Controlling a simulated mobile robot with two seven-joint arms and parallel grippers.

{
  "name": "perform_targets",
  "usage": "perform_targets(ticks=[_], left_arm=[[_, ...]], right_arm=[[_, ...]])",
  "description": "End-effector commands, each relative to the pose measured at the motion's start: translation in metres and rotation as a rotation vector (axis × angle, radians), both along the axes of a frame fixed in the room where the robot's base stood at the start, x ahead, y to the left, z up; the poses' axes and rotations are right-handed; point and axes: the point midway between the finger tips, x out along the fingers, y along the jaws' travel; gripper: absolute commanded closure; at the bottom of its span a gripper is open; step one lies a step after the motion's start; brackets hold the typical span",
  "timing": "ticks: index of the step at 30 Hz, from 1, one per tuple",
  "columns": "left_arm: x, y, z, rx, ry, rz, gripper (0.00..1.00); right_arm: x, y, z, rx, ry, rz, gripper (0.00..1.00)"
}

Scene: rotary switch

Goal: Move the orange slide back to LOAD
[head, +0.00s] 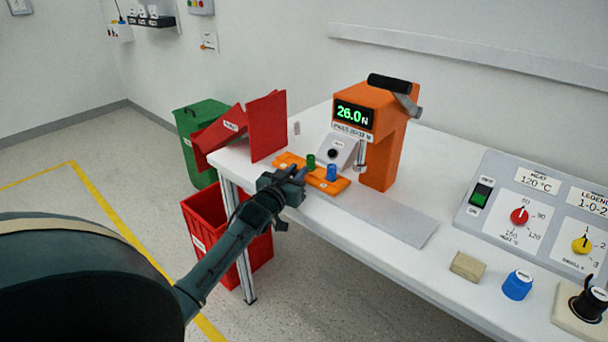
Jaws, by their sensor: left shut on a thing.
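The orange slide (328,184) lies on the table at the foot of the orange press (384,140), at the left end of a grey track plate (385,218). A green cylinder (311,162) and a blue cylinder (332,172) stand on it. My left gripper (297,175) is at the slide's near edge, shut on it. The fingertips and the exact grip are too small to make out clearly. I cannot read a LOAD mark. My right gripper is out of view.
A control panel (535,212), a tan block (467,266) and a blue knob (517,285) sit to the right.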

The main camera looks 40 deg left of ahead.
Motion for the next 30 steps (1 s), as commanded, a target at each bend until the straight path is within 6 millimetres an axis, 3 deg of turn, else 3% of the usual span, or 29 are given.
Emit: perform_targets(ticks=[16, 17, 18, 23, 30], left_arm=[[0.0005, 0.0096, 0.0014, 0.002, -0.001, 0.006, 1.0], [0.0004, 0.0097, 0.0015, 0.002, -0.001, 0.006, 0.78], [0.0005, 0.0097, 0.0016, 0.002, -0.002, 0.006, 0.75], [0.0006, 0.0084, 0.0012, 0.001, -0.001, 0.004, 0.62], [0.0001, 0.0067, 0.0002, 0.0, 0.0, 0.001, 0.61]], right_arm=[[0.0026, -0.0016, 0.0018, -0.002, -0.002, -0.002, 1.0], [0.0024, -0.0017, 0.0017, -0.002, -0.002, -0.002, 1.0], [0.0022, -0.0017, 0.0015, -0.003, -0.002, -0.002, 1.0], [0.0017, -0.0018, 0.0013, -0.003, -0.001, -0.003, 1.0], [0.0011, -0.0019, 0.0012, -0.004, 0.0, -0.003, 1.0]])
